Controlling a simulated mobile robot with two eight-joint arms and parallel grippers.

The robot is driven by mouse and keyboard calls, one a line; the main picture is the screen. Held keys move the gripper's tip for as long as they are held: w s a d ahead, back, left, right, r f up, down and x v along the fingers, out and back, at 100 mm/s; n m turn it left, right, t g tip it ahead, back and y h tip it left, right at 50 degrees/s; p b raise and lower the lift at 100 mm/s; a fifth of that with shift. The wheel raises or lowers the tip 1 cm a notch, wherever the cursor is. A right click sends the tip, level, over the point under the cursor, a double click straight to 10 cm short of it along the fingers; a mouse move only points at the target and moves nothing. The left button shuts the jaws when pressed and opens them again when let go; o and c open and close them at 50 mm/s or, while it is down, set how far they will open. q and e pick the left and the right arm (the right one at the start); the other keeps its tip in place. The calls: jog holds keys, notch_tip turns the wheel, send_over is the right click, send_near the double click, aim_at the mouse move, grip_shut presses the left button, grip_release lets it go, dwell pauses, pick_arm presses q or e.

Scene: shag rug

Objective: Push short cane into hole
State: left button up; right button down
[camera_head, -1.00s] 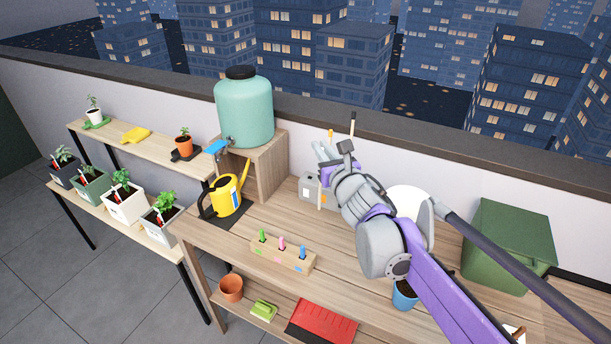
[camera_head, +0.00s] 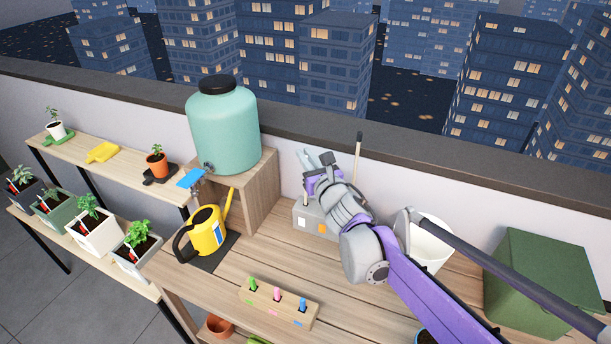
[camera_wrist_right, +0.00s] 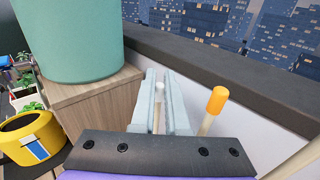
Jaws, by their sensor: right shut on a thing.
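My right gripper (camera_head: 305,160) is above the grey block (camera_head: 301,216) at the back of the table. In the right wrist view its two fingers (camera_wrist_right: 160,102) are shut on the upper part of a thin pale cane, the short cane (camera_wrist_right: 159,91). A piece of pale cane shows below the gripper at the block; whether it sits in a hole cannot be told. A taller black-tipped cane (camera_head: 358,155) stands upright to the right of the gripper. An orange-capped cane (camera_wrist_right: 214,112) stands just right of the fingers in the wrist view. My left gripper is out of view.
A wooden box (camera_head: 253,200) bearing the green tank (camera_head: 225,130) stands left of the block.

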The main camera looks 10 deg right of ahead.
jog(key=shift+w+f+b, duration=0.1)
jog(key=shift+f+b, duration=0.25)
jog(key=shift+f, duration=1.75)
jog(key=c, duration=0.9)
grip_release()
jog(key=v, duration=1.2)
jog(key=shift+p, duration=0.3)
